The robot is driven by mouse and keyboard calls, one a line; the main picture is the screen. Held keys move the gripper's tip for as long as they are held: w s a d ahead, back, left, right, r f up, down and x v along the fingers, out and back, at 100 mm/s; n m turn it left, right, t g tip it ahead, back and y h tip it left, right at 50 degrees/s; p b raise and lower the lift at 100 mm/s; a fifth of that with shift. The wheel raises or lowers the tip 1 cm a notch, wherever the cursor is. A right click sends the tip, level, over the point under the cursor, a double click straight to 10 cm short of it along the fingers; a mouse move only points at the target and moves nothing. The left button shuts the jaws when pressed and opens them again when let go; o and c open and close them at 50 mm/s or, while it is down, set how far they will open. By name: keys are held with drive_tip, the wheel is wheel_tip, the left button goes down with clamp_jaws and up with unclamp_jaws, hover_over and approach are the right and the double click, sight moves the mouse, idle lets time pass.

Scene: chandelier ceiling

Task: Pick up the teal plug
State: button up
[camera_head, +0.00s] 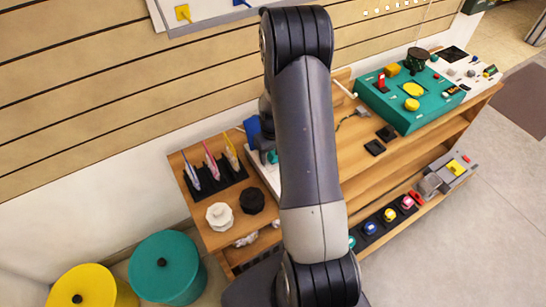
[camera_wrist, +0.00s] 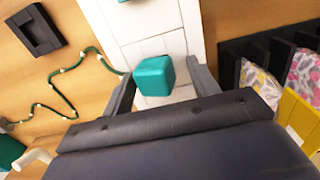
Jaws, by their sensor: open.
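The teal plug (camera_wrist: 154,76) is a small rounded block in the wrist view, over a white panelled board (camera_wrist: 143,22). My gripper (camera_wrist: 160,84) is open, with one dark finger on each side of the plug and a narrow gap at both sides. I cannot tell whether the fingertips are level with the plug or above it. In the head view my arm hides most of the gripper; a small teal piece, likely the plug, shows (camera_head: 272,157) beside the arm on the white board (camera_head: 261,172).
A black rack (camera_head: 214,184) with upright coloured pieces stands left of the board. White (camera_head: 219,216) and black (camera_head: 252,200) knobs lie in front. A teal box (camera_head: 410,98) stands right. A green cord (camera_wrist: 60,92) and black square frame (camera_wrist: 35,30) lie left in the wrist view.

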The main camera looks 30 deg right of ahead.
drive_tip(key=shift+s+f, duration=0.15)
drive_tip(key=shift+f, duration=0.05)
drive_tip(key=shift+s+a+f, duration=0.1)
drive_tip(key=shift+s+f, duration=0.05)
drive_tip(key=c, duration=1.1)
drive_tip(key=shift+c, duration=0.2)
